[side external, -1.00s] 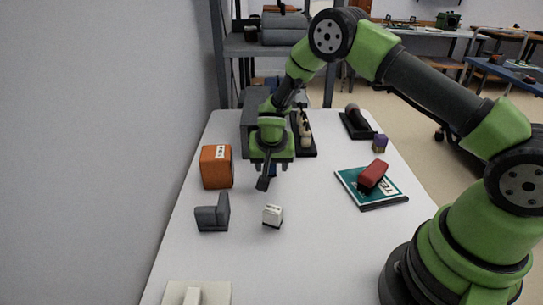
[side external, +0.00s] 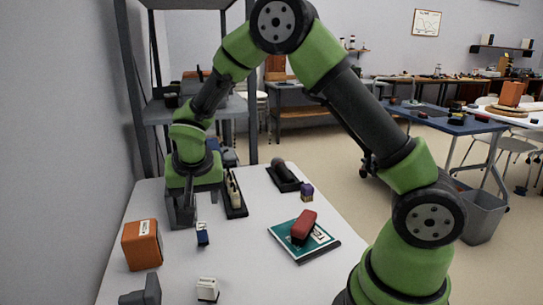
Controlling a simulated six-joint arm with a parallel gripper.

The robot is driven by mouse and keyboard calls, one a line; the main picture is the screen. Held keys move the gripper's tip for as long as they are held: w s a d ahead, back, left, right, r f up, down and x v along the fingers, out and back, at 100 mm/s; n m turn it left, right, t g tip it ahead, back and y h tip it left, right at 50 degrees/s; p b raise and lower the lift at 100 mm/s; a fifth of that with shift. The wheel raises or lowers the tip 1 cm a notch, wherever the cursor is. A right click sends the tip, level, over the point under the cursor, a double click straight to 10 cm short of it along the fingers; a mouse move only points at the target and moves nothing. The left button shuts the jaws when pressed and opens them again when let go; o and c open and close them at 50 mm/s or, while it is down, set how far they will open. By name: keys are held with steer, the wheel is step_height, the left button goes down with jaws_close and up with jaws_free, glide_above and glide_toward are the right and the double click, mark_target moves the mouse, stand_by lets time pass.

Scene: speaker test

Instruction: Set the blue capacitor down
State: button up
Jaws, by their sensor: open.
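The blue capacitor (side external: 202,238), small and dark blue with a pale mark, stands on the white table (side external: 235,262) in front of and a little to the right of my gripper (side external: 181,222). My gripper points down above the table and is open, with nothing between its fingers that I can see. A gap shows between it and the capacitor. The dark fingers blend with the dark grey shape around them, so their exact tips are hard to tell.
An orange box (side external: 142,245) and grey bracket (side external: 142,292) are at left. A white block (side external: 207,289) sits in front. Black trays (side external: 236,208) (side external: 284,180) and a purple block (side external: 307,192) stand behind. A red object (side external: 303,227) lies on a teal book (side external: 286,244). The middle is clear.

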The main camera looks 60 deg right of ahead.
steer(key=s+a+r+n+t+y, duration=0.2)
steer(key=s+r, duration=0.6)
steer(key=s, duration=0.3)
steer(key=s+a+r+n+t+y, duration=0.1)
steer(key=s+r+n+t+y, duration=0.1)
steer(key=s+r, duration=0.6)
steer(key=s+n+y, duration=0.1)
steer(key=s, duration=0.3)
steer(key=shift+a, duration=0.4)
